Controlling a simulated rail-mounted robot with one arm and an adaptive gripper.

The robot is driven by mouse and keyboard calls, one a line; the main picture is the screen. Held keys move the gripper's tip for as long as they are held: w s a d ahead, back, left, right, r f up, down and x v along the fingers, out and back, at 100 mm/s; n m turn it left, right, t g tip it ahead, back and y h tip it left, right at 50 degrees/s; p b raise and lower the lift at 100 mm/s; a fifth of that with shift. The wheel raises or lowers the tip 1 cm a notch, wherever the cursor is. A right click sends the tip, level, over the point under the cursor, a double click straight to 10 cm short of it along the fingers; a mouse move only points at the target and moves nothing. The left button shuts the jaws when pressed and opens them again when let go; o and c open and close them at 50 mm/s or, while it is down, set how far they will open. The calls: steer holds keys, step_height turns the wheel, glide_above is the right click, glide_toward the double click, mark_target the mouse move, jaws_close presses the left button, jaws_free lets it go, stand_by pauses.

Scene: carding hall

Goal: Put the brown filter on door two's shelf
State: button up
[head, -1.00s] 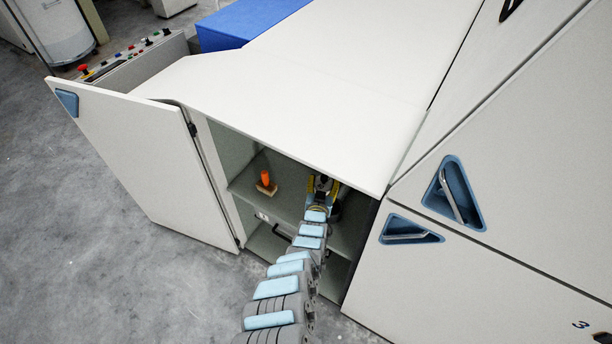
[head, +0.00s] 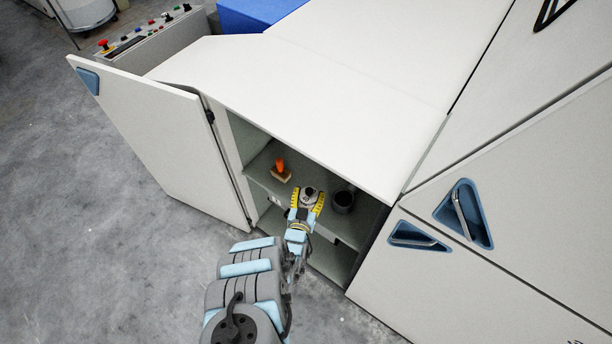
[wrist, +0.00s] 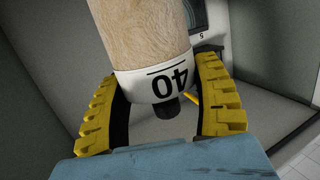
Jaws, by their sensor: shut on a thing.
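My gripper (head: 307,198) is at the front of the open cabinet, its yellow fingers closed around the sides of a cylinder. In the wrist view this is the brown filter (wrist: 145,30), a tan, fibrous body with a white collar marked "40" and a black nub. In the head view only a small pale and dark part of the filter (head: 309,193) shows between the fingers. The cabinet's shelf (head: 262,165) lies behind and around the gripper. I cannot tell whether the filter touches it. No number is readable on the open door (head: 150,140).
A dark cylindrical pot (head: 343,201) stands on the shelf just right of my gripper. An orange-handled wooden block (head: 281,170) sits to the left. The white sloping cover (head: 310,95) overhangs the opening. A closed panel with a blue recessed handle (head: 418,237) bounds the right.

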steer(key=w+a+f+b, duration=0.1)
steer(key=w+f+b, duration=0.8)
steer(key=w+b, duration=0.3)
steer(key=b, duration=0.3)
steer(key=shift+w, duration=0.35)
steer(key=shift+b, duration=0.3)
steer(key=shift+w+a+f+b, duration=0.1)
steer(key=shift+w+f+b, duration=0.1)
steer(key=shift+f+b, duration=1.25)
steer(key=shift+f+p, duration=0.35)
steer(key=shift+f, duration=0.1)
steer(key=shift+f, duration=0.1)
steer(key=o, duration=1.3)
steer(key=shift+c, duration=0.2)
